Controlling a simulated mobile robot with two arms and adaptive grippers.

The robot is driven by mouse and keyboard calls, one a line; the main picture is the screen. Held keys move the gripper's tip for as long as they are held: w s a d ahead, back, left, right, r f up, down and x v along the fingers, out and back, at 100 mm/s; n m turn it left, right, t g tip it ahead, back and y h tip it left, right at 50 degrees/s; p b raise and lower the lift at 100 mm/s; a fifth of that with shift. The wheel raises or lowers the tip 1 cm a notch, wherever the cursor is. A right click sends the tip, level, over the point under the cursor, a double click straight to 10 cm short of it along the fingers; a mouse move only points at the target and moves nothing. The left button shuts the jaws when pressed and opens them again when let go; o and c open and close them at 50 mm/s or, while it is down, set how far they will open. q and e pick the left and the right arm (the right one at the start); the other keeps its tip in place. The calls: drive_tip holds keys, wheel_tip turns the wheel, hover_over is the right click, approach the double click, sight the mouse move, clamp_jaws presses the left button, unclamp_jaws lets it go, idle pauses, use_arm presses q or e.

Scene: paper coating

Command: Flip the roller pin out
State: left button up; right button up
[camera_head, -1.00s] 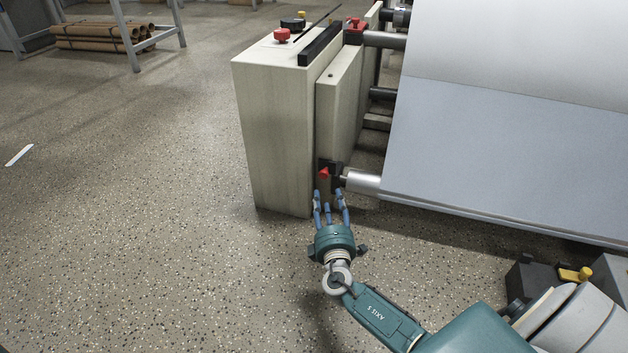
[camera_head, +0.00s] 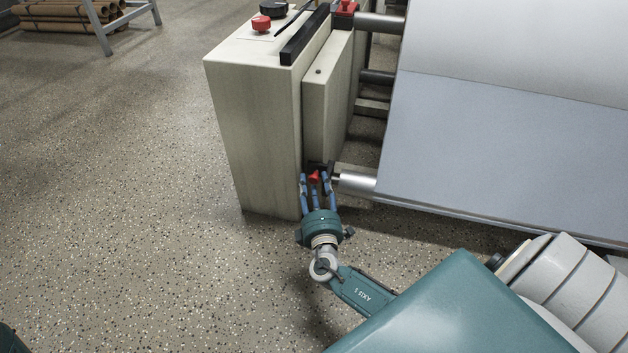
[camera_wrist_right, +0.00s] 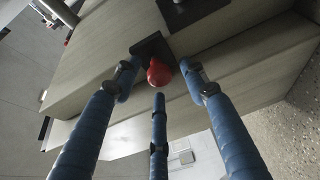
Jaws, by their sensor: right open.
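The roller pin is a small red piece (camera_head: 315,176) on a dark bracket low on the side of the machine's beige housing, at the end of the lower metal roller (camera_head: 356,182). In the right wrist view the red pin (camera_wrist_right: 159,73) shows between and just beyond my fingertips. My right gripper (camera_head: 315,187) is open, its blue fingers spread around the pin's place. Contact between fingers and pin cannot be told. The right wrist view shows its three fingers (camera_wrist_right: 160,90) spread apart with nothing held. My left gripper is not in view.
The beige housing (camera_head: 255,125) stands left of the pin. A wide grey-white sheet (camera_head: 500,140) slopes down to the lower roller on the right. A red knob (camera_head: 262,24) sits on top of the housing. The speckled floor (camera_head: 120,200) at left is clear.

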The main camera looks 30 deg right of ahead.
clamp_jaws()
drive_tip(key=shift+s+a+f, duration=0.1)
drive_tip(key=shift+s+a, duration=0.8)
drive_tip(key=shift+a, duration=0.25)
unclamp_jaws()
drive_tip(key=shift+d+r, duration=0.1)
drive_tip(key=shift+r, duration=0.55)
wheel_tip(320, 180, up, 9)
drive_tip(key=shift+f, duration=0.1)
